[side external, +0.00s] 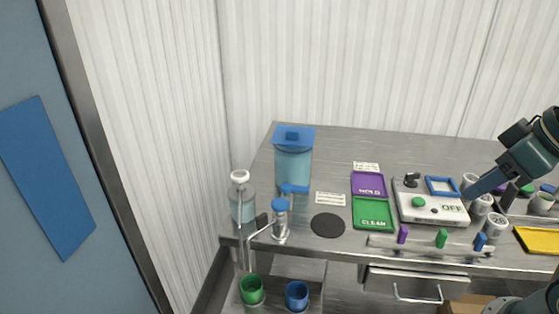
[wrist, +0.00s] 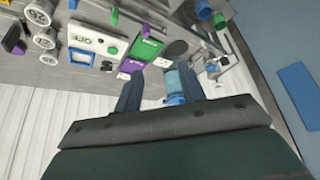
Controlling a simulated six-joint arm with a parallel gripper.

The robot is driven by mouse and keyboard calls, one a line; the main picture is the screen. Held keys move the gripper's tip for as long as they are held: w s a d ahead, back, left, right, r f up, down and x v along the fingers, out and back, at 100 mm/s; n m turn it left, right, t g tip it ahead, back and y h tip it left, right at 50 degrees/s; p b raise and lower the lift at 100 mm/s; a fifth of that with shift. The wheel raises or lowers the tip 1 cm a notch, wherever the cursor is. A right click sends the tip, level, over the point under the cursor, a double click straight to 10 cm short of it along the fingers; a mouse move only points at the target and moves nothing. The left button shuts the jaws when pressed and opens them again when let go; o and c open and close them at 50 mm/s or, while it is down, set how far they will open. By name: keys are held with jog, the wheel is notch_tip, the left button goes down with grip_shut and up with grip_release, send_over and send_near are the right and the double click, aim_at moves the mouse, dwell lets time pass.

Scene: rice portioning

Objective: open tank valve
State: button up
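The tank (side external: 293,165) is a light-blue see-through container with a blue lid, standing at the back left of the steel counter. A small blue valve piece (side external: 294,189) sticks out low on its front. In the wrist view the tank (wrist: 172,82) shows in the distance between my fingers; its valve is too small there to make out surely. My gripper (side external: 474,192) is at the right side of the counter, above the control box area, far from the tank. In the wrist view its two fingers (wrist: 160,90) are apart with nothing held between them.
A blue-capped metal dispenser (side external: 281,222) and white-topped bottle (side external: 241,200) stand before the tank. Green (side external: 251,290) and blue (side external: 297,295) cups sit below.

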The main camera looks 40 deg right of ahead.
jog(key=w+a+r+n+g, duration=0.15)
jog(key=w+r, duration=0.35)
jog(key=w, duration=0.5)
jog(key=n+g, duration=0.4)
jog(key=n, duration=0.4)
send_over(298, 188)
notch_tip(298, 188, down, 10)
jog(key=shift+f+m, duration=0.1)
jog(key=shift+m, duration=0.15)
notch_tip(298, 188, down, 14)
jog(key=shift+r, duration=0.1)
jog(key=shift+c, duration=0.2)
